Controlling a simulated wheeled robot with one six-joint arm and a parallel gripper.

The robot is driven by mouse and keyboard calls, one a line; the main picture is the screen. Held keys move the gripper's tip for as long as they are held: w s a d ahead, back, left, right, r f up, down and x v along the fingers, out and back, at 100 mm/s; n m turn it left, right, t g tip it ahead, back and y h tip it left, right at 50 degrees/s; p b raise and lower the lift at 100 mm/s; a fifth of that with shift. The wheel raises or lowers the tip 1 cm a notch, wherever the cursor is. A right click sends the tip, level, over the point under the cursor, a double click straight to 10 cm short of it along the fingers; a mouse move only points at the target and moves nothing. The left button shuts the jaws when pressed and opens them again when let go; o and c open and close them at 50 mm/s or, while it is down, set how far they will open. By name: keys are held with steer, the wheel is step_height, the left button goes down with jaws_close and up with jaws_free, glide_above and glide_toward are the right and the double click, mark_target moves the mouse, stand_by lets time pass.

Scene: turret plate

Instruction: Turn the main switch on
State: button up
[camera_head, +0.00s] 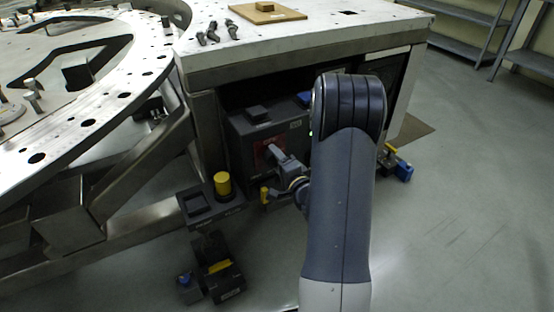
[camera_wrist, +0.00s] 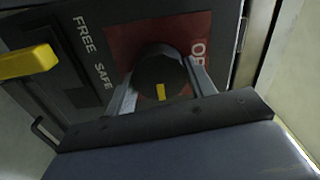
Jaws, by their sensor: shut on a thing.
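The main switch (camera_wrist: 158,72) is a round black knob with a yellow mark, set on a red plate (camera_wrist: 118,38). In the wrist view my gripper (camera_wrist: 160,78) has one finger on each side of the knob and is shut on it. The yellow mark points toward the gripper's palm. Lettering reading "FREE" and "SAFE" is left of the red plate; other letters at its right are partly hidden. In the head view the red plate (camera_head: 262,152) shows on a dark box (camera_head: 240,135) under the table, with my gripper (camera_head: 274,152) against it and the knob hidden.
A yellow handle (camera_wrist: 30,62) juts out left of the switch in the wrist view. A yellow cylinder (camera_head: 222,184) stands on a dark block below the box. The steel table (camera_head: 300,38) overhangs the box. Open floor (camera_head: 460,200) lies to the right.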

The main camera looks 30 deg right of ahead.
stand_by(0.3)
steer(key=o, duration=1)
steer(key=s, duration=0.5)
steer(key=s+p, duration=0.1)
steer(key=s, duration=0.4)
steer(key=shift+s+d, duration=0.2)
steer(key=shift+s, duration=0.2)
steer(key=w+b, duration=0.1)
steer(key=w, duration=0.9)
steer(key=shift+w+a, duration=0.15)
steer(key=shift+w, duration=0.25)
